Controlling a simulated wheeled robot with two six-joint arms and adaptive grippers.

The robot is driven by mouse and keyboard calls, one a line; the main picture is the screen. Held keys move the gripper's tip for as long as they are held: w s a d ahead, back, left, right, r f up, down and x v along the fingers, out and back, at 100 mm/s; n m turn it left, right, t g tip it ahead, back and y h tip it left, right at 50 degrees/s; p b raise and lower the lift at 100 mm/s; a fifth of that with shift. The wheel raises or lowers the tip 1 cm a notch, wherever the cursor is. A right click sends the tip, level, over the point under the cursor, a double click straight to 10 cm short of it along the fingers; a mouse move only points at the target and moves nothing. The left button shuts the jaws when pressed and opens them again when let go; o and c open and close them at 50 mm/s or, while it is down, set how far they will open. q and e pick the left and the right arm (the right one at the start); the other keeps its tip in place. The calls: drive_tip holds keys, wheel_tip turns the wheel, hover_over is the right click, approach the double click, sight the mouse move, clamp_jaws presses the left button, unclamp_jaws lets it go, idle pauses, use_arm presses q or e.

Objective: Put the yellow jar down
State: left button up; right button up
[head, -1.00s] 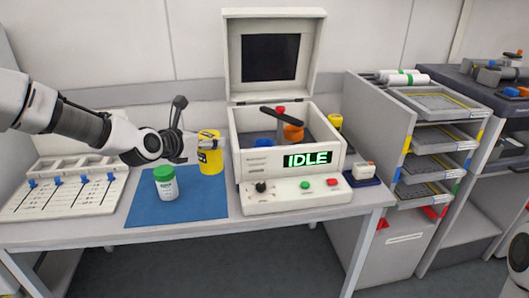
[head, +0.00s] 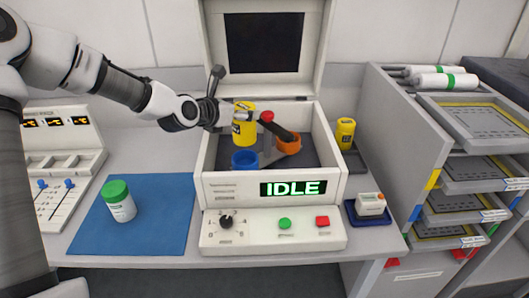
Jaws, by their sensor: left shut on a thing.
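The yellow jar (head: 245,132) has a dark label and is upright at the back left of the open machine's chamber. My left gripper (head: 238,112) reaches in from the left, over the machine's left wall, and is shut on the jar near its top. The jar's base is partly hidden behind the blue cup, and I cannot tell whether it touches anything below. My right gripper is not in view.
A green-lidded white jar (head: 119,202) stands on the blue mat (head: 165,222), whose right part is bare. Another yellow container (head: 345,133) stands right of the machine. A small white device (head: 370,204) sits at front right. The raised lid (head: 213,62) stands behind the chamber.

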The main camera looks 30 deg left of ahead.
sight(237, 141)
use_arm(q)
wheel_tip(237, 141, down, 9)
drive_tip(key=shift+s+f, duration=0.15)
idle(0.4)
drive_tip(key=o, duration=1.7)
drive_tip(key=shift+f, duration=0.1)
